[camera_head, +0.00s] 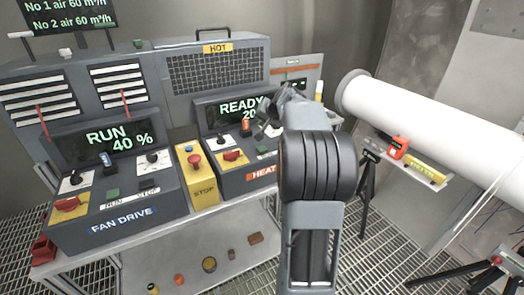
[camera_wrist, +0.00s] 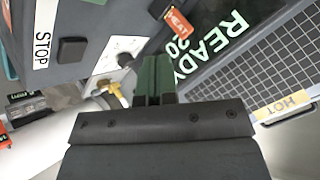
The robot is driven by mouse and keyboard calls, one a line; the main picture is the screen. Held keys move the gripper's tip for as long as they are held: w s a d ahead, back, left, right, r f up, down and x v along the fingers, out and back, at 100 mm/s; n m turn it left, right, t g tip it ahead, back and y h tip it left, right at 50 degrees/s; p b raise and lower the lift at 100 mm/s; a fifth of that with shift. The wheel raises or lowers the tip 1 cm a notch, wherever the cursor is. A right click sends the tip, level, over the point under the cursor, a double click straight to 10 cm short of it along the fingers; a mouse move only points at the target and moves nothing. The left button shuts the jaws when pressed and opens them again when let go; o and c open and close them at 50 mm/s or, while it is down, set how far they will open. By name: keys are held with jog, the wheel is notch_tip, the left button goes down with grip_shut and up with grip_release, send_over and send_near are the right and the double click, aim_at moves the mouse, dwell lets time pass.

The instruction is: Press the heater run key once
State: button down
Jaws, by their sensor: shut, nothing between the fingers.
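The heater panel (camera_head: 222,180) is the grey console on the right, with an orange label partly hidden by my arm and a screen (camera_head: 225,111) reading READY. My gripper (camera_head: 268,122) is shut and empty, above the right of the heater panel. Its closed fingers (camera_wrist: 157,78) show over the panel near the screen. I cannot tell whether they touch anything.
The fan drive console (camera_head: 165,207) stands left, showing RUN 40 %. A yellow box (camera_head: 196,181) with a red stop button (camera_head: 195,160) sits between the consoles. A white duct (camera_head: 430,125) runs right.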

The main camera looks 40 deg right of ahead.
aim_at(264, 148)
jog(key=shift+f+b, duration=2.7)
jog(key=shift+f, duration=1)
jog(key=shift+f, duration=0.15)
jog(key=shift+f+b, duration=0.3)
jog(key=shift+b, duration=0.25)
jog(key=shift+f+b, duration=0.45)
jog(key=shift+b, duration=0.05)
jog(key=shift+r, duration=0.15)
jog(key=shift+r+p, duration=0.65)
jog(key=shift+r, duration=0.1)
jog(key=shift+r, duration=0.1)
jog(key=shift+r+p, duration=1.85)
jog(key=shift+r, duration=0.6)
